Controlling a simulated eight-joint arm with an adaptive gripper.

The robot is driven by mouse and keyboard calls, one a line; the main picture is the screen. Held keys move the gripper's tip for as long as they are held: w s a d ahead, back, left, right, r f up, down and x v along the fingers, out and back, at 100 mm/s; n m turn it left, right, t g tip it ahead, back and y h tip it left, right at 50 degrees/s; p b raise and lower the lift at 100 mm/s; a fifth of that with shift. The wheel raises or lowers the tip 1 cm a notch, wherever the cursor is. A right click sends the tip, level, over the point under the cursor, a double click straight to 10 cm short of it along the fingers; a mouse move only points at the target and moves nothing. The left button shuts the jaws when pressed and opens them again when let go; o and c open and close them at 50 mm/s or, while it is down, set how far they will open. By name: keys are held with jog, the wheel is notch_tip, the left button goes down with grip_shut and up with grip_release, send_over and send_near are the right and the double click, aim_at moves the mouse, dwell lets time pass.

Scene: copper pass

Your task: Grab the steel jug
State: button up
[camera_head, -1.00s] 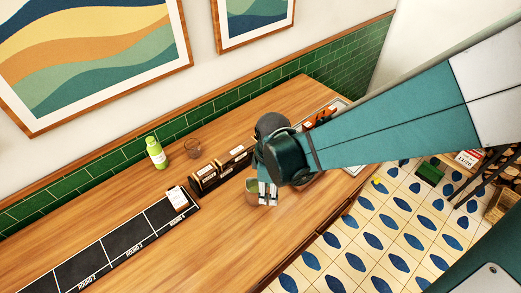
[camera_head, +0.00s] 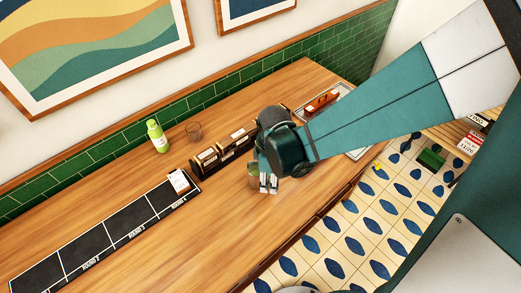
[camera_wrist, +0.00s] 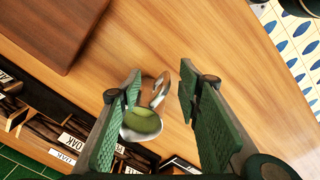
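The steel jug (camera_wrist: 142,124) is in the wrist view, with its curved metal handle towards the top right and a greenish tint inside or reflected on its body. In the head view the jug (camera_head: 253,169) stands on the wooden counter, partly hidden by my gripper. My gripper (camera_wrist: 160,88) is open. The jug's handle shows in the gap between the two green-padded fingers, and the body is closer to the left finger, which covers part of it. I cannot tell whether any finger touches it. In the head view my gripper (camera_head: 268,184) points down beside the jug.
Dark labelled boxes (camera_head: 236,142) stand close behind the jug. A black marked strip (camera_head: 100,237) lies along the counter. A tray (camera_head: 341,92) with an orange object is beyond my gripper. The front counter is clear.

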jog(key=shift+f, duration=1.45)
grip_shut()
